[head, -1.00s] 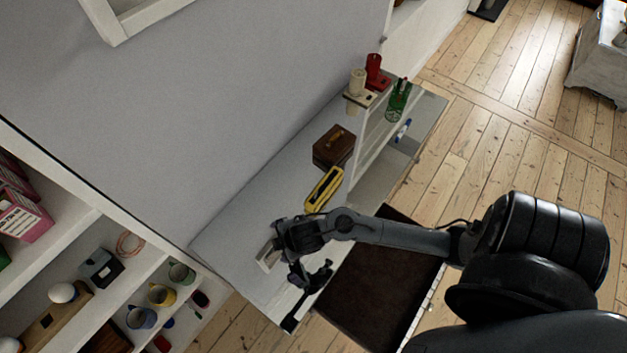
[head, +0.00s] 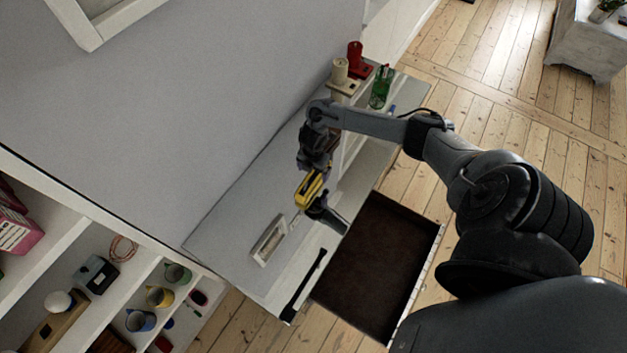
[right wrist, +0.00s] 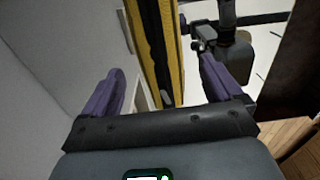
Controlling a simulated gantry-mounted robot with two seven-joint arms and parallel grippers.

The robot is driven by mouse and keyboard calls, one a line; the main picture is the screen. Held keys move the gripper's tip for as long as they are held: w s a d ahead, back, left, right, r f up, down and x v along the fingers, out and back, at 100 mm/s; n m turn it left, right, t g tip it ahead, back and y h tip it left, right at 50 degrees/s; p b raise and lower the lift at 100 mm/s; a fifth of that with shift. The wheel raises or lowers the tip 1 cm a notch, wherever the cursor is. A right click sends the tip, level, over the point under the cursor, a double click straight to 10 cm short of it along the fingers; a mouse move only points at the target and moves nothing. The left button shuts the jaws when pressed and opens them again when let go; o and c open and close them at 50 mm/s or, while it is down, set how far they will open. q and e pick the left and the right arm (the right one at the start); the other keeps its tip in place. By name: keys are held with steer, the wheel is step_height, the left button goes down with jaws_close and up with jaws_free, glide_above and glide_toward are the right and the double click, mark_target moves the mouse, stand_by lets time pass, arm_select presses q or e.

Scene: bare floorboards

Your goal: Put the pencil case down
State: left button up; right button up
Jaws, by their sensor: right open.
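The pencil case seems to be the long yellow-and-black thing (head: 310,188) on the grey desk top (head: 225,240). It also shows in the right wrist view (right wrist: 172,45), running lengthwise away between the two fingers. My right gripper (head: 313,172) reaches down over the desk at the far end of the case. In the right wrist view its purple fingers (right wrist: 160,72) are wide apart, one on each side of the case, with gaps between. Whether the case touches the desk is hard to tell. My left gripper is out of view.
A dark object (head: 326,214) is close beside the case; what it is, I cannot tell. A small white frame (head: 268,241) lies on the desk. An open drawer (head: 370,265) with a dark inside juts out. A green bottle (head: 381,87) stands on a raised shelf.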

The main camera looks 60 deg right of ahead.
mark_target(313, 176)
steer(key=shift+f, duration=2.95)
steer(key=c, duration=1.2)
steer(key=shift+r, duration=0.2)
